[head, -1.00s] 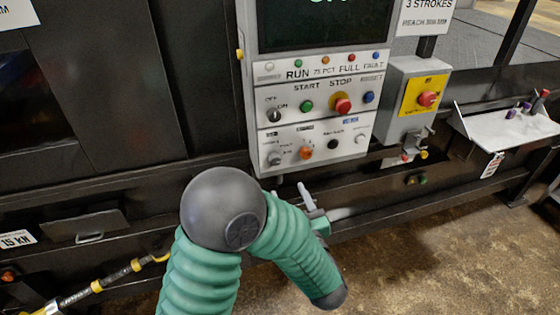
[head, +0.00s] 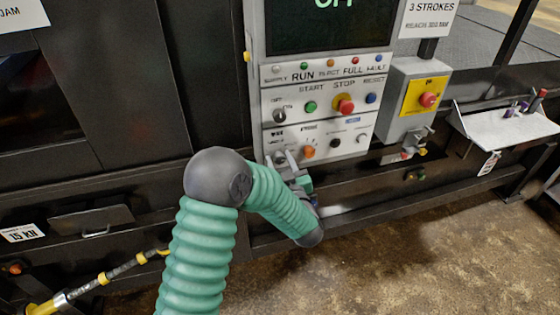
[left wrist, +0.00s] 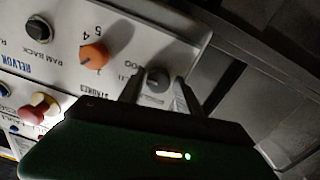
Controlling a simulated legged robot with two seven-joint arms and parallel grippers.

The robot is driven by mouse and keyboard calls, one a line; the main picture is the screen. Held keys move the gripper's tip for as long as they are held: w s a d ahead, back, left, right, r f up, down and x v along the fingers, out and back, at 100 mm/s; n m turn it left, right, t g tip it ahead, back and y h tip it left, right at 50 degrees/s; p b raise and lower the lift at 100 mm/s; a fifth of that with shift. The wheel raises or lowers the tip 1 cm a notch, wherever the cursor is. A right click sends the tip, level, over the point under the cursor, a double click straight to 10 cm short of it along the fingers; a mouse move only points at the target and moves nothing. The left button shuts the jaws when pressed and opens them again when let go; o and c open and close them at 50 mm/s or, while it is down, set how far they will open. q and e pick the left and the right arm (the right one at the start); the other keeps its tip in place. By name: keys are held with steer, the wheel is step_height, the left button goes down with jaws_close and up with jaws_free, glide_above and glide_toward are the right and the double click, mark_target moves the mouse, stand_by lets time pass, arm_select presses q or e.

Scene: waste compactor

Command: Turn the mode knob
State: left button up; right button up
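The grey control panel (head: 330,105) carries several knobs and buttons. In the left wrist view a dark grey knob (left wrist: 157,77) sits at the end of the panel's lower row; I take it as the mode knob, though its label is only partly readable. My left gripper (head: 287,157) is raised at the panel's lower left corner and hides most of this knob in the head view. In the left wrist view the fingers of my left gripper (left wrist: 159,92) are apart, one on each side of the knob. I cannot tell whether they touch it. My right gripper is not in view.
An orange selector knob (head: 308,152) is beside the gripper. Above are an OFF/ON switch (head: 279,115), a green start button (head: 310,106) and a red stop button (head: 345,106). A yellow-backed red button box (head: 428,99) stands to the right. A dark rail runs below the panel.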

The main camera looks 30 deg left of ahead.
arm_select(q)
steer(key=shift+w+d, duration=0.1)
jaws_close()
steer(key=shift+f, duration=0.1)
steer(key=n+b, duration=0.2)
steer(key=shift+f+b, duration=0.25)
steer(key=shift+b, duration=0.1)
steer(key=n+b, duration=0.4)
steer(key=b, duration=0.1)
steer(key=shift+f+n+b, duration=0.15)
steer(key=shift+n+b, duration=0.2)
steer(key=shift+n, duration=0.05)
steer(key=shift+n+b, duration=1.1)
steer(key=shift+b, duration=0.1)
